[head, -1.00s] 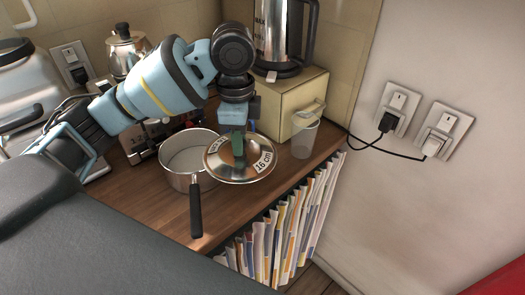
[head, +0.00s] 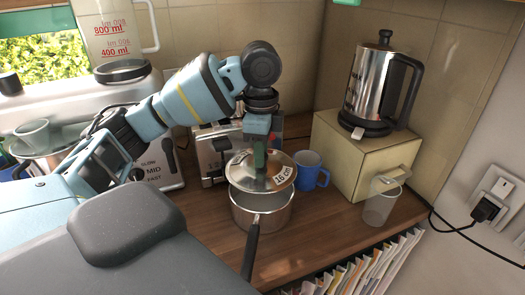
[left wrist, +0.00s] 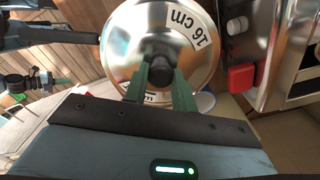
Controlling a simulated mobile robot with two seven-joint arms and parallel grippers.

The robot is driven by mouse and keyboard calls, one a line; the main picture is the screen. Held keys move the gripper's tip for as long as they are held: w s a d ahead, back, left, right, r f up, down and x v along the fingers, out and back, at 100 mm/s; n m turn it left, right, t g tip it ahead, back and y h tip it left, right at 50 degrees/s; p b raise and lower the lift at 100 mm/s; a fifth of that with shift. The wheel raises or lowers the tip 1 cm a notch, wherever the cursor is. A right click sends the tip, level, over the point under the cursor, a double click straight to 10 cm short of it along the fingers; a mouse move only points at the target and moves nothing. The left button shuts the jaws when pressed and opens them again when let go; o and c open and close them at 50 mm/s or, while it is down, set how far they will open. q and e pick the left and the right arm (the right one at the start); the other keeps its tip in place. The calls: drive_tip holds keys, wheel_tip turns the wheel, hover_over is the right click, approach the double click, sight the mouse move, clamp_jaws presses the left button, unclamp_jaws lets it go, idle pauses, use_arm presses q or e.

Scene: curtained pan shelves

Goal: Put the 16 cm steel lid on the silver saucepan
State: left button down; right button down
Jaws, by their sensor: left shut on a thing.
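The steel lid (head: 246,169), marked 16 cm, has a dark knob. My left gripper (head: 260,166) is shut on this knob and holds the lid over the rear of the silver saucepan (head: 262,217). The pan's front opening shows below the lid; how large the gap is I cannot tell. The pan stands on the wooden counter with its black handle (head: 251,252) towards me. In the left wrist view the lid (left wrist: 125,35) hides most of the pan, and the green fingers grip the knob (left wrist: 158,66). A small green-tipped thing (left wrist: 40,80) at left may be my right gripper.
A toaster (head: 213,158) stands behind the pan, and a blue mug (head: 309,168) stands close behind to the right. A box (head: 350,150) carrying a kettle (head: 371,90) and a clear cup (head: 381,207) are further right.

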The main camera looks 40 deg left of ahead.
sight(261, 172)
use_arm(q)
drive_tip(key=shift+f, duration=0.1)
drive_tip(key=shift+f, duration=2.2)
drive_tip(key=shift+f, duration=0.65)
drive_tip(key=c, duration=1.1)
unclamp_jaws()
drive_tip(key=shift+o, duration=0.2)
drive_tip(key=shift+r, duration=3.85)
